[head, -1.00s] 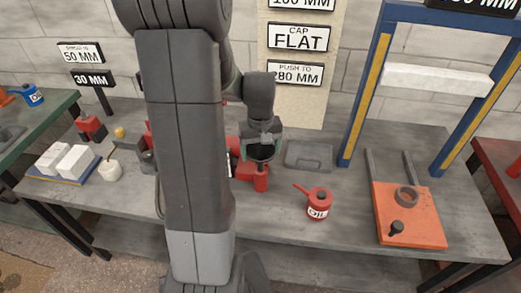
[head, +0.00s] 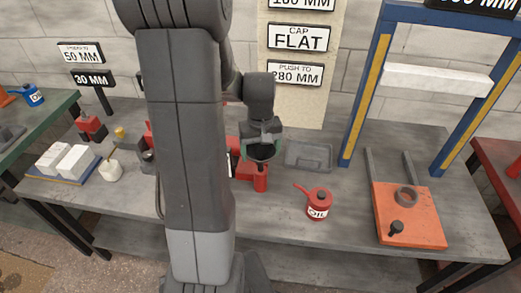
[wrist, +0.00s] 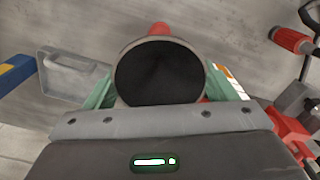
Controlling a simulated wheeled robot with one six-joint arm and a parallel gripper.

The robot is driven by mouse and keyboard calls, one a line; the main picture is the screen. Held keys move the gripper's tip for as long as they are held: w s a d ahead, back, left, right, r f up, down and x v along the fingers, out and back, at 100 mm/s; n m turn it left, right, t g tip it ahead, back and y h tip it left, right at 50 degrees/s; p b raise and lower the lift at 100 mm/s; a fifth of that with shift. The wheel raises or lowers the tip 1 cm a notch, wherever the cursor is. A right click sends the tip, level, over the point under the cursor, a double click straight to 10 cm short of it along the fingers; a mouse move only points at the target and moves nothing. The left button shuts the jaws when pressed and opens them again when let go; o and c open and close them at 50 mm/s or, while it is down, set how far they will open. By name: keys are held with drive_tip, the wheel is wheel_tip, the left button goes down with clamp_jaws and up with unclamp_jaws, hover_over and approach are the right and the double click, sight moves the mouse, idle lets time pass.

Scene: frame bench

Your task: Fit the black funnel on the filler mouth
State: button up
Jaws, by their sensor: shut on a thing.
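The black funnel (head: 261,152) is between the fingers of my gripper (head: 262,141), wide end up, above the bench. In the wrist view my gripper (wrist: 160,92) has a green finger on each side of the funnel (wrist: 158,72), whose dark round opening faces the camera. A red body with an upright red cylinder (head: 261,180) stands just below the funnel in the head view. A bit of red also shows past the funnel's rim in the wrist view. The filler mouth cannot be made out, and I cannot tell whether the funnel's spout touches the red body.
A red oil can (head: 319,204) stands to the right of the red body. A shallow grey tray (head: 309,154) lies behind it. An orange plate (head: 408,214) and a blue press frame (head: 365,85) are further right. White blocks (head: 66,160) and a white pot (head: 110,171) are at left.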

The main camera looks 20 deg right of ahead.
sight(260, 159)
drive_tip(key=shift+f+b, duration=1.5)
drive_tip(key=shift+f, duration=0.5)
drive_tip(key=o, duration=1)
wheel_tip(260, 159, up, 14)
drive_tip(key=p, duration=0.1)
drive_tip(key=shift+f, duration=0.15)
wheel_tip(260, 159, down, 14)
drive_tip(key=shift+r+b, duration=0.2)
drive_tip(key=shift+b, duration=0.25)
drive_tip(key=shift+r, duration=0.3)
drive_tip(key=shift+r+p, duration=0.2)
drive_tip(key=shift+p, duration=0.15)
drive_tip(key=shift+f, duration=0.2)
